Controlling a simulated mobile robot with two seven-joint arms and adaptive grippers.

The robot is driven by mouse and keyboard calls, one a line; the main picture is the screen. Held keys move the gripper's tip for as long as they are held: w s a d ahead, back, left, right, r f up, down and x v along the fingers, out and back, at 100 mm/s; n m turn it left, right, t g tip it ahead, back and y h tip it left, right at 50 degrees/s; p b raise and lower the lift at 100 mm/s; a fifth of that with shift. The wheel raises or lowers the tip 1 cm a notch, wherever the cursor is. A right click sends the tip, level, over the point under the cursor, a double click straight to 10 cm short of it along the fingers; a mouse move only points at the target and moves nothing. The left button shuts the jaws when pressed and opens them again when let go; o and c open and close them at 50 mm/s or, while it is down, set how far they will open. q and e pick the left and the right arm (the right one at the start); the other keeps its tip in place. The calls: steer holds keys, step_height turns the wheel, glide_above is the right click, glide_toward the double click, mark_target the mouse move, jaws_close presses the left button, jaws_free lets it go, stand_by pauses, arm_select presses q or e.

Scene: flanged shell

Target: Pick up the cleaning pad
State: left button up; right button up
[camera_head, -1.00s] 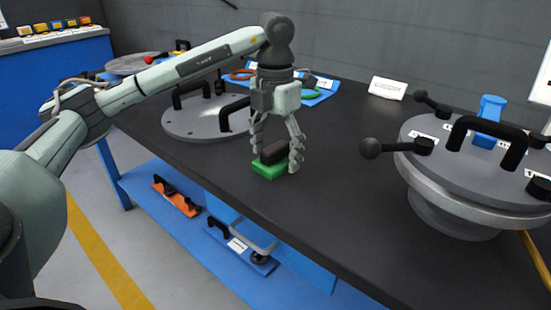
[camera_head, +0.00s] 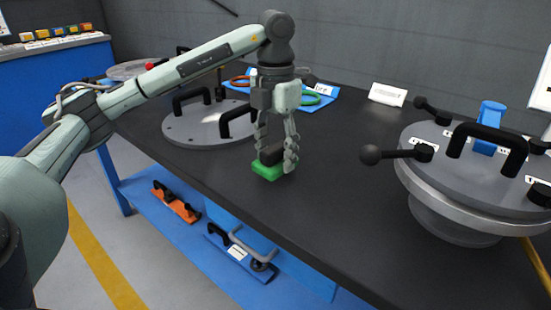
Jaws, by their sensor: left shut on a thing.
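The cleaning pad (camera_head: 268,171) is a green block with a dark handle on top, near the front edge of the black workbench. My left gripper (camera_head: 276,158) points down over it from above, its fingers shut on the dark handle. I cannot tell whether the pad touches the bench top or is slightly above it. My right gripper is not in view.
A grey flanged lid (camera_head: 205,127) with black handles lies behind the pad. A blue mat (camera_head: 318,101) holds coloured rings. A flanged shell (camera_head: 470,180) with black knobs stands at the right. Bare bench (camera_head: 330,190) lies between. A lower blue shelf (camera_head: 200,255) holds tools.

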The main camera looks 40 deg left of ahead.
mark_target(274, 147)
arm_select(q)
steer(key=r, duration=0.3)
steer(key=shift+s, duration=0.25)
steer(key=s+r+p, duration=0.1)
steer(key=s+r, duration=0.5)
steer(key=s, duration=0.5)
steer(key=shift+a+r+p, duration=0.15)
steer(key=shift+r+p, duration=0.1)
steer(key=shift+p, duration=0.1)
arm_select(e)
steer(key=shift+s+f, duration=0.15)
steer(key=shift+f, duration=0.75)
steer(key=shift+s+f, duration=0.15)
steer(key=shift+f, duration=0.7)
arm_select(q)
steer(key=shift+s, duration=0.1)
steer(key=o, duration=0.6)
steer(key=c, duration=0.4)
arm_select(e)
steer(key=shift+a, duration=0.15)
